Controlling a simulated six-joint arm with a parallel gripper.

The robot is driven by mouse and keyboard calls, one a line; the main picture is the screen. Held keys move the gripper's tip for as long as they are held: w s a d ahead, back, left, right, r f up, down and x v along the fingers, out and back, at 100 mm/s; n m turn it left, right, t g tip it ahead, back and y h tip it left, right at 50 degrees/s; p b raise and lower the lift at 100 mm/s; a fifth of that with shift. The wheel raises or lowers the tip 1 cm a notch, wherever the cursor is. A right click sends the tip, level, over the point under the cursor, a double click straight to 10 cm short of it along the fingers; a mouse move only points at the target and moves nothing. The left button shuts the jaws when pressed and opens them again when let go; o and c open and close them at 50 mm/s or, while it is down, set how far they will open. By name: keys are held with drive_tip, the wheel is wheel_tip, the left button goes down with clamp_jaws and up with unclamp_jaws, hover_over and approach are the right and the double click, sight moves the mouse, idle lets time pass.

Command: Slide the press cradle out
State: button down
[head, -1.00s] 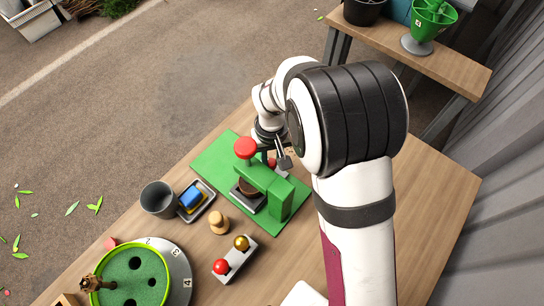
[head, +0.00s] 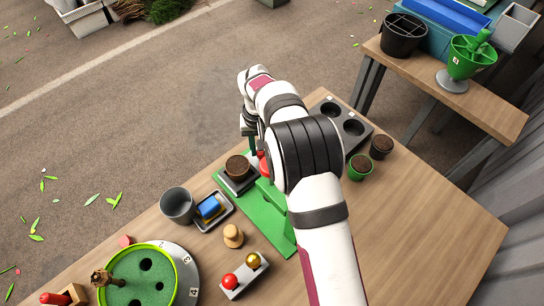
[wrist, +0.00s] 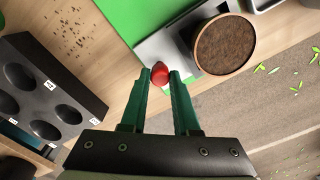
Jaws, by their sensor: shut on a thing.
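The press cradle is a grey plate (head: 234,185) with a round pot of brown soil (head: 238,167) on it. It lies at the far end of the green press base (head: 277,232), clear of the green press block (head: 270,197). In the wrist view the plate (wrist: 158,48), the pot (wrist: 224,44) and the cradle's red knob (wrist: 159,74) show plainly. My gripper (wrist: 160,80) is shut on that knob, beside the pot.
A grey cup (head: 177,205), a small tray (head: 214,212) with a blue item, a wooden peg (head: 233,236) and a two-knob block (head: 244,275) stand nearby. A dark cell tray (head: 345,126) and loose soil pots (head: 382,147) lie behind my arm. The table's far edge is close to the cradle.

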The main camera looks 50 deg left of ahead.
drive_tip(key=c, duration=0.7)
unclamp_jaws()
drive_tip(key=shift+o, duration=0.2)
drive_tip(key=shift+r, duration=0.1)
wheel_tip(320, 180, up, 16)
drive_tip(key=shift+f, duration=0.2)
